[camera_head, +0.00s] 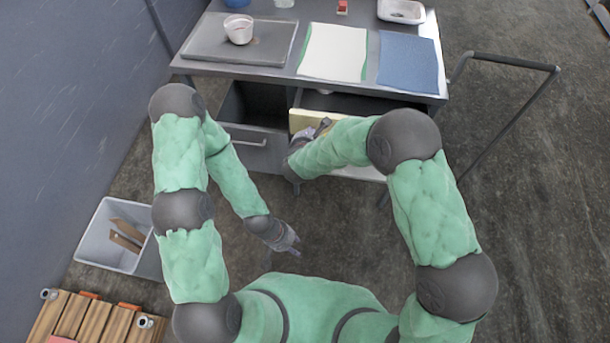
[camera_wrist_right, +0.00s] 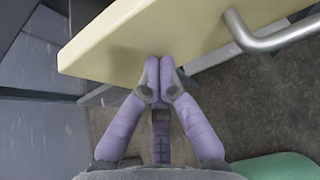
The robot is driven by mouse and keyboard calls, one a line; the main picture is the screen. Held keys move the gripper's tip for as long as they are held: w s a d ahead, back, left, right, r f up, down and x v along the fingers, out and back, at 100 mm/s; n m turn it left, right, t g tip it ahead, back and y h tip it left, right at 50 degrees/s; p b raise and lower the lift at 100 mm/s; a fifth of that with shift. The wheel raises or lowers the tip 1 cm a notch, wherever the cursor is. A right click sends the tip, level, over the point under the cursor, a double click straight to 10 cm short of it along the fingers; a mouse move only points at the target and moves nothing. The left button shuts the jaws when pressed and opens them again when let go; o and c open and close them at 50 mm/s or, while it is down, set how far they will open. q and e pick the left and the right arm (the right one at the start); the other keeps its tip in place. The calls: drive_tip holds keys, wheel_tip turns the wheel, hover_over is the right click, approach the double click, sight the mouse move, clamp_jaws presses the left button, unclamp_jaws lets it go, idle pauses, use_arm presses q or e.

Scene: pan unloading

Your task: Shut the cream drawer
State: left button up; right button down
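The cream drawer (camera_head: 304,120) is in the right half of the cart's front, below its top, and stands partly out. My right arm hides much of its front in the head view. My right gripper (camera_head: 323,127) is at the drawer front. In the right wrist view its two fingertips (camera_wrist_right: 159,70) are together at the lower edge of the cream panel (camera_wrist_right: 150,38), seemingly touching it, with nothing seen between them. The metal handle (camera_wrist_right: 285,38) is right of the fingers, apart from them. My left gripper (camera_head: 291,244) hangs low over the floor, too small to read.
A grey drawer (camera_head: 262,158) beside the cream one stands open. A bin (camera_head: 93,238) stands at left.

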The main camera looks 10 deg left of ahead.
drive_tip(key=w+b, duration=0.1)
drive_tip(key=w, duration=0.9)
drive_tip(key=shift+b, duration=0.3)
drive_tip(key=shift+w, duration=0.6)
drive_tip(key=shift+r, duration=0.15)
drive_tip(key=shift+w+r, duration=0.1)
